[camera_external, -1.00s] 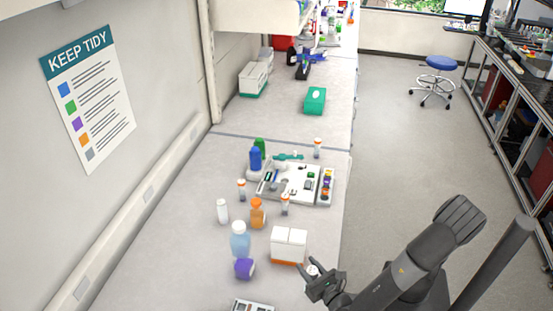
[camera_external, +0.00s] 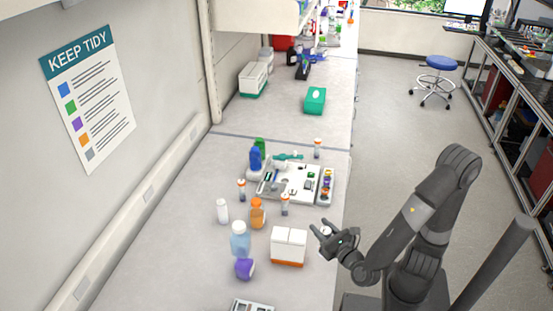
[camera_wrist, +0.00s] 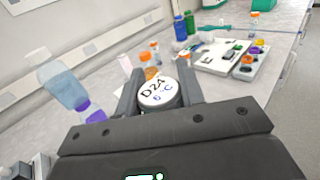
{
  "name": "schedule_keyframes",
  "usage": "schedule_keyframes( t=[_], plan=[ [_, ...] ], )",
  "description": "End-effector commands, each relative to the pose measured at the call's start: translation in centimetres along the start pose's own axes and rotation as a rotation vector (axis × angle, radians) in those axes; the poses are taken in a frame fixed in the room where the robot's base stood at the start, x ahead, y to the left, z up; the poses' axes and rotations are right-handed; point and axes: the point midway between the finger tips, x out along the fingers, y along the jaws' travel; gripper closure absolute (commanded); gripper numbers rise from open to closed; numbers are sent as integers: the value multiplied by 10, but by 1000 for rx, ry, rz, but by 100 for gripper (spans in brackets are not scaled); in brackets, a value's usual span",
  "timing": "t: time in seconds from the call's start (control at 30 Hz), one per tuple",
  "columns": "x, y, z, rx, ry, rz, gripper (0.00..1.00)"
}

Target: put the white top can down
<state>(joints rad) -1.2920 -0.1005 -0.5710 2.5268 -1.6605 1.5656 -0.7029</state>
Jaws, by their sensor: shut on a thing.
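The white top can (camera_wrist: 158,92) is between my gripper's fingers in the wrist view. Its round white lid faces the camera and carries dark handwriting that looks like "D24" and "C". My gripper (camera_external: 327,230) is shut on it; the wrist view shows a finger on each side of the can (camera_wrist: 160,88). In the external view the gripper is at the right edge of the bench, right of a white box with an orange base (camera_external: 289,246). The can shows there only as a small pale patch between the fingers. Its underside is hidden.
On the bench (camera_external: 185,225) are a clear blue bottle (camera_external: 240,238), a purple-capped item (camera_external: 244,268), an orange bottle (camera_external: 257,214), a white bottle (camera_external: 222,211) and a tray of small parts (camera_external: 290,184). A green box (camera_external: 315,100) stands farther back.

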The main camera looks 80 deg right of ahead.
Motion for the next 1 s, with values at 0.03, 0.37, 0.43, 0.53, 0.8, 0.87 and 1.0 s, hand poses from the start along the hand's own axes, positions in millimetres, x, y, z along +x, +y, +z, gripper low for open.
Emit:
schedule_keyframes(
  t=[0.03,0.37,0.43,0.53,0.8,0.87,1.0],
  plan=[
    [1,-1,8,9,2,-1,100],
    [2,-3,120,16,-1,-6,100],
    [1,-3,143,13,-2,-6,100],
    [1,-3,172,11,-1,-5,100],
    [31,-7,196,6,-2,-9,100],
    [43,-9,196,7,-3,-10,100],
    [75,-18,196,9,-4,-14,100]
  ],
)
